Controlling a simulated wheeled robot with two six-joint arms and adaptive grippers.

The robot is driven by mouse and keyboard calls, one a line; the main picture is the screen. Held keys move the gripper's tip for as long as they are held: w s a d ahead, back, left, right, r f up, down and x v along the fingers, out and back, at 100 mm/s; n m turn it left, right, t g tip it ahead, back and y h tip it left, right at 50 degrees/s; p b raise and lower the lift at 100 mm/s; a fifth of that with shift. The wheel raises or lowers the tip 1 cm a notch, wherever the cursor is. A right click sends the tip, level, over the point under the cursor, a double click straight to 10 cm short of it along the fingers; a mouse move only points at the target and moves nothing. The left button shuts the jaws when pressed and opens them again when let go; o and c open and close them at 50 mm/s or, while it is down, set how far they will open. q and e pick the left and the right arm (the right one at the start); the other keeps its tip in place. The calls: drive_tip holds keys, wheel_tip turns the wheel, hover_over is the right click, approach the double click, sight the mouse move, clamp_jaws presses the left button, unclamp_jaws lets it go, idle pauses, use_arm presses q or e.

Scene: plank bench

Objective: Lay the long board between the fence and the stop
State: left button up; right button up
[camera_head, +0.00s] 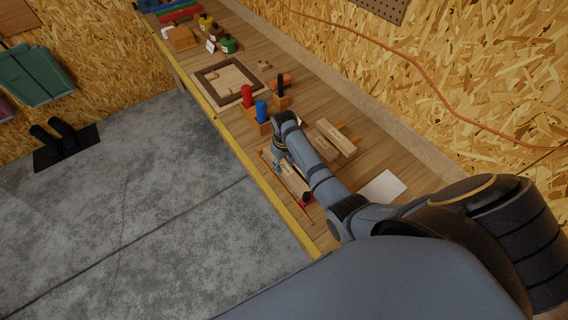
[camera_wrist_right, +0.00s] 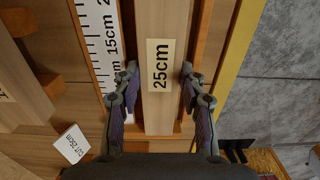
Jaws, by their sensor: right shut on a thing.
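A pale board labelled 25cm (camera_wrist_right: 165,25) is between the fingers of my right gripper (camera_wrist_right: 158,78) in the wrist view. The fingers press on its two long sides. In the head view my right gripper (camera_head: 281,157) is low over the bench's front part, and the board (camera_head: 293,181) shows beside the arm. A white ruler (camera_wrist_right: 101,38) runs along the board's left side in the wrist view. A brown strip (camera_wrist_right: 206,38) runs along its right side. I cannot tell which part is the fence or the stop, or whether the board rests. My left gripper is out of view.
Two other boards (camera_head: 336,136) lie behind the arm. A square wooden frame (camera_head: 204,77) and upright red and blue tools (camera_head: 261,110) are farther along. The yellow bench edge (camera_head: 270,198) is close by.

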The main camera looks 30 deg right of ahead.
sight(284, 166)
drive_tip(key=shift+f, duration=0.25)
drive_tip(key=o, duration=1.3)
wheel_tip(284, 166, up, 12)
